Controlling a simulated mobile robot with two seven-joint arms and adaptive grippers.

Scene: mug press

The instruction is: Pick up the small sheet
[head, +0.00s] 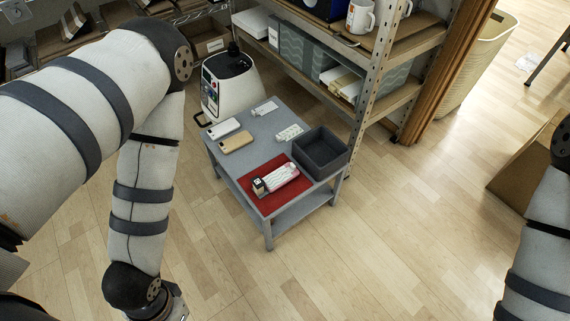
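Two small white flat pieces with printed marks lie on the low grey table: one (265,108) near the back edge, the other (289,132) beside the dark bin. Either could be the small sheet; I cannot tell which. My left arm hangs down left of the table, and its gripper (172,307) is only partly in view at the bottom edge, well apart from both pieces. Its fingers are cut off. My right arm shows at the right edge, with its gripper out of view.
The grey table (255,145) also bears a white flat case (224,128), a tan one (237,142), a dark open bin (335,157) and a red mat (263,206) with a pink-white item (281,178). A white machine (212,108) and metal shelving (366,105) stand behind. Front floor is clear.

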